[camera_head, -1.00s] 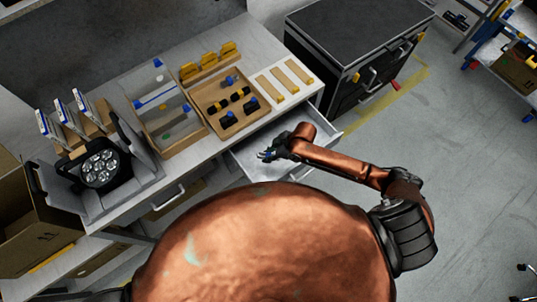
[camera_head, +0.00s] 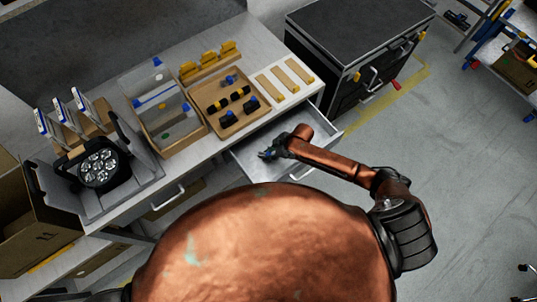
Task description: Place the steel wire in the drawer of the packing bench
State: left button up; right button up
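The packing bench (camera_head: 213,150) runs diagonally across the left half of the head view. Its right drawer (camera_head: 243,166) is pulled open below the bench top. My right gripper (camera_head: 266,155) is over the open drawer, with its arm reaching in from the right. Its fingers are small and dark, and a small blue spot shows at them. I cannot make out the steel wire or whether the fingers hold it. My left gripper is not in view.
A wooden tray (camera_head: 207,100) with black, yellow and blue parts sits on the bench. A par can (camera_head: 99,168) stands in a grey case at left. Clear floor (camera_head: 465,170) lies at right.

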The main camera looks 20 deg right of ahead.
jog(key=o, duration=0.5)
jog(key=shift+r, duration=0.2)
jog(key=p+v, duration=0.1)
jog(key=v, duration=1.1)
